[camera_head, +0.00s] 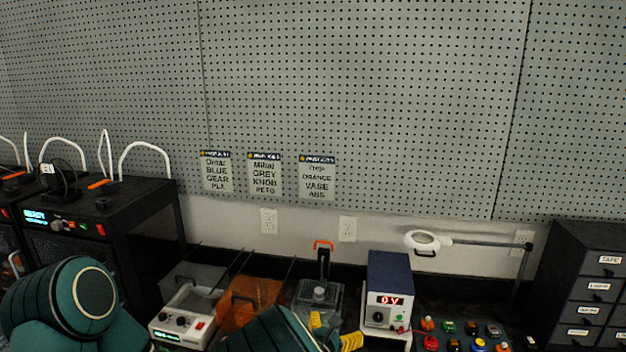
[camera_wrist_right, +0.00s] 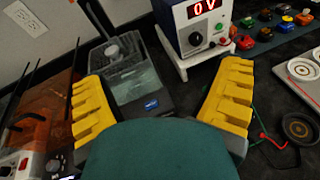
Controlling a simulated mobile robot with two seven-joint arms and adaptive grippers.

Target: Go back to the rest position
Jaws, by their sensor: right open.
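My right gripper (camera_wrist_right: 162,102) is open, its two yellow ribbed fingers wide apart with nothing between them in the right wrist view. It hangs in front of a clear box with a dark base (camera_wrist_right: 134,80). In the head view its yellow fingers show only partly at the bottom, beside the same clear box (camera_head: 322,296), behind my teal right arm. My teal left arm link shows at the lower left of the head view. My left gripper is not in view.
A blue power supply reading 0 V (camera_head: 388,284) stands right of the clear box. A white control unit (camera_head: 182,318) and orange panel (camera_head: 250,298) stand left. Black printers (camera_head: 110,222), a magnifier lamp (camera_head: 424,241), small coloured parts (camera_head: 478,344) and a drawer cabinet (camera_head: 590,285) line the bench.

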